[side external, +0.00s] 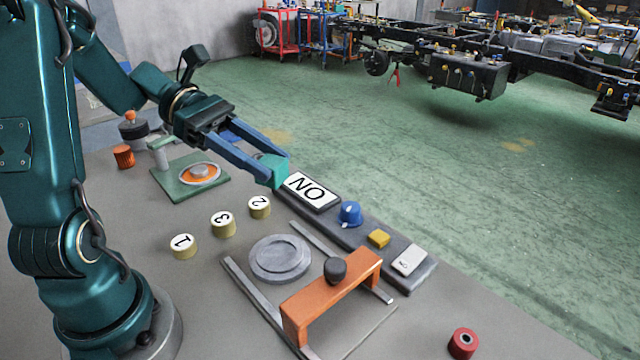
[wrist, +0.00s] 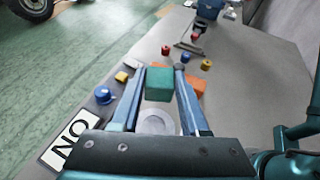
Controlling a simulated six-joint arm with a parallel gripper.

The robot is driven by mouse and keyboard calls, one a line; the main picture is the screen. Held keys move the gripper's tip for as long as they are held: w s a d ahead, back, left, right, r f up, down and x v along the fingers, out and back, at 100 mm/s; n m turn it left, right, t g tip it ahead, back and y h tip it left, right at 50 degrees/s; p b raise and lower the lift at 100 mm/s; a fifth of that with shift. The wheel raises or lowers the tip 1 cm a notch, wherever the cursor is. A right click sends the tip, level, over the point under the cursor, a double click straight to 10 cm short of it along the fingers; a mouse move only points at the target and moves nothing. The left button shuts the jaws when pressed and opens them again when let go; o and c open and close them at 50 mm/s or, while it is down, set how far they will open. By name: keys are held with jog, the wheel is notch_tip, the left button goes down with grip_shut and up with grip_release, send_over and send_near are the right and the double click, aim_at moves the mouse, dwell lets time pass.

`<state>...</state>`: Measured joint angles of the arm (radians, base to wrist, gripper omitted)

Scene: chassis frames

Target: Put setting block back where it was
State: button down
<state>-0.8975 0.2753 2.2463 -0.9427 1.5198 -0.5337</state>
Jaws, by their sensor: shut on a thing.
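A teal block (side external: 271,171), which I take to be the setting block, is held between the fingertips of my gripper (side external: 280,165). My gripper is shut on it and holds it beside the NO sign (side external: 312,190), seemingly above the bench. In the wrist view the teal block (wrist: 159,84) sits between the two blue fingers of my gripper (wrist: 163,76), with the round grey disc (wrist: 157,122) behind it. The block's underside is hidden, so I cannot tell its exact height.
A dark panel (side external: 340,229) carries the NO sign, a blue knob (side external: 349,213), a yellow button (side external: 378,238) and a white switch (side external: 409,259). An orange bridge (side external: 318,300) spans rails. Numbered cylinders (side external: 222,224) and a green plate (side external: 165,182) stand left. A red ring (side external: 463,343) lies front right.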

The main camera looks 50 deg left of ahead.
notch_tip(320, 180, up, 6)
jog(key=shift+r, duration=0.1)
jog(key=s+a+f+m+g+y, duration=0.3)
jog(key=s+f+m+g, duration=0.85)
jog(key=m+g, duration=0.3)
jog(key=s+a+m+g+y, duration=0.3)
jog(key=a+m+g+y, duration=0.15)
jog(key=m+y, duration=0.3)
jog(key=w+a+r+m+t+y, duration=0.3)
jog(key=a+r+m+t+y, duration=0.35)
jog(key=a+m+y, duration=0.2)
jog(key=w+a+r+m+t+y, duration=0.2)
jog(key=a+r+m+t+y, duration=0.3)
jog(key=a+m+t+y, duration=0.4)
jog(key=g+h, duration=0.2)
send_over(227, 205)
jog(key=shift+m+t, duration=0.25)
jog(key=shift+m, duration=0.2)
notch_tip(227, 205, down, 19)
jog(key=shift+s+f, duration=0.1)
jog(key=shift+f, duration=2.15)
